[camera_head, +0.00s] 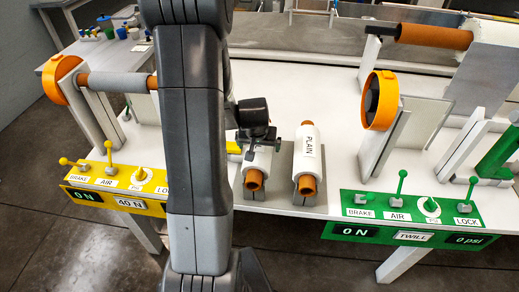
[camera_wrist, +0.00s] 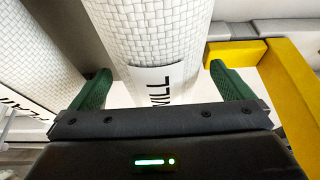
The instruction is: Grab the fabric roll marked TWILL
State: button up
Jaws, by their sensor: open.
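The TWILL fabric roll (camera_wrist: 155,40) is white and woven-textured, with a label (camera_wrist: 165,82) reading "WILL", its first letter cut off. In the head view the same roll (camera_head: 258,163) lies in a grey cradle, its brown core end towards the front, partly hidden by my gripper. My gripper (camera_head: 255,146) is over this roll. In the wrist view my gripper (camera_wrist: 162,82) is open, one green finger on each side of the roll. I see no clear contact, and I cannot tell how far down the fingers reach.
A second roll marked PLAIN (camera_head: 309,150) lies close beside it, in its own cradle. The yellow panel (camera_head: 115,190) stands left and the green panel (camera_head: 405,215), labelled TWILL, stands right, both with upright levers. A yellow bracket (camera_wrist: 285,85) is close to one finger.

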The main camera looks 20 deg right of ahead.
jog(key=shift+x, duration=1.4)
jog(key=c, duration=1.6)
jog(key=shift+w+r, duration=0.1)
jog(key=shift+r, duration=0.05)
jog(key=c, duration=0.4)
